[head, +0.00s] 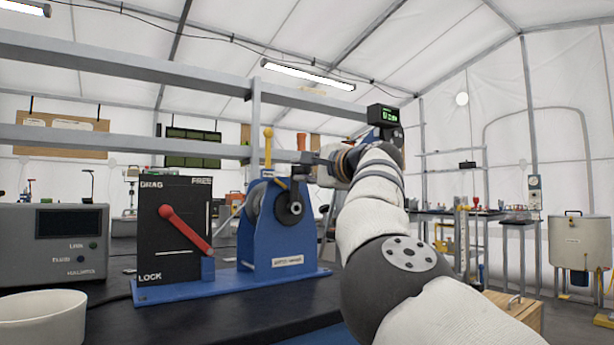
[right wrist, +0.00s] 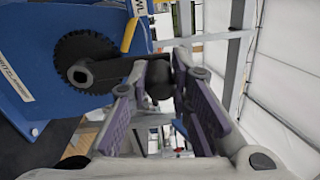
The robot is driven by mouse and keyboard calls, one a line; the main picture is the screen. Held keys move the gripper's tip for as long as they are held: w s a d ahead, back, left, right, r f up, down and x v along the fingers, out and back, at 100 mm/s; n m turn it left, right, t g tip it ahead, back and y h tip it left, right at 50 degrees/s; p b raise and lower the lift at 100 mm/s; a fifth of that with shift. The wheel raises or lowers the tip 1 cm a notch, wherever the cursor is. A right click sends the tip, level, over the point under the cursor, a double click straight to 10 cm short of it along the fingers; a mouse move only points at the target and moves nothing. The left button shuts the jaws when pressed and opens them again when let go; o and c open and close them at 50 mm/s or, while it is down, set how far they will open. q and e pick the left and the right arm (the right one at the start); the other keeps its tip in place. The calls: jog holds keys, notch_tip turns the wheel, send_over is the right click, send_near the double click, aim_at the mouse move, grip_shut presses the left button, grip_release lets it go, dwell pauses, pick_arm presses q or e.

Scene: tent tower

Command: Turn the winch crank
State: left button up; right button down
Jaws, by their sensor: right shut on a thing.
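The blue winch (head: 262,245) stands on a blue base plate on the dark bench, left of the middle in the head view. Its dark crank (head: 293,203) is on the right face, by a toothed wheel (right wrist: 80,50) that shows in the right wrist view. The crank arm (right wrist: 105,72) reaches right to a dark knob (right wrist: 160,86). My right gripper (head: 305,168) is at the crank's upper end, and its purple-padded fingers (right wrist: 163,72) are shut on the knob from both sides. Part of the knob is hidden by the fingers. My left gripper is not in view.
A black DRAG/LOCK panel with a red lever (head: 185,228) stands left of the winch. A grey instrument box (head: 55,243) and a white bowl (head: 42,318) are further left. A yellow-topped lever (head: 267,148) rises by the winch. Grey frame rails (head: 130,68) cross above.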

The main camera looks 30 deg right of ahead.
jog(key=shift+a+r, duration=0.15)
jog(key=c, duration=1.4)
grip_release()
jog(key=shift+a, duration=0.1)
jog(key=shift+c, duration=0.2)
jog(key=shift+s, duration=0.1)
jog(key=s, duration=1.2)
jog(key=shift+d+f, duration=0.2)
jog(key=shift+f, duration=0.05)
